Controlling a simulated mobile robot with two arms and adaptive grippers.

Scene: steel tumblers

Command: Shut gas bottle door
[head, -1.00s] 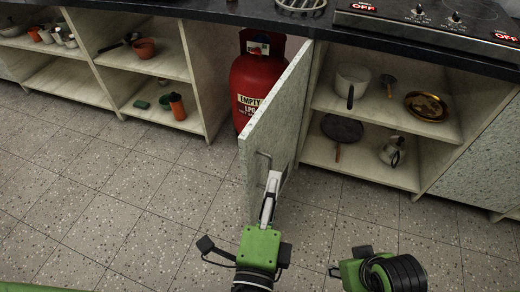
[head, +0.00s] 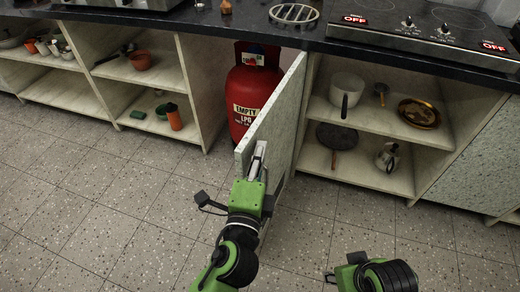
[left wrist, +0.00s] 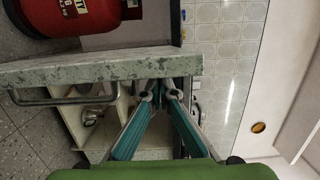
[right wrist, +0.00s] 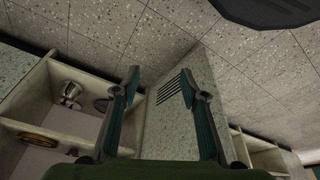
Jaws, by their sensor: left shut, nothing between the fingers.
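The gas bottle door (head: 270,120) is a pale speckled panel standing wide open, jutting out from the cabinet. The red gas bottle (head: 245,85), labelled empty LPG, stands in the compartment to its left. My left gripper (head: 259,148) is shut and empty at the door's right-hand face, near its free edge. In the left wrist view its closed fingertips (left wrist: 160,90) are close to the door (left wrist: 100,67); contact is unclear. The bar handle (left wrist: 60,100) shows on that same face. My right gripper (right wrist: 160,80) is open and empty, low and away from the door.
Right of the door, open shelves (head: 365,175) hold a white pot (head: 347,88), a pan and a kettle (head: 387,157). The dark worktop (head: 230,25) overhangs. The tiled floor (head: 100,190) at left is clear.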

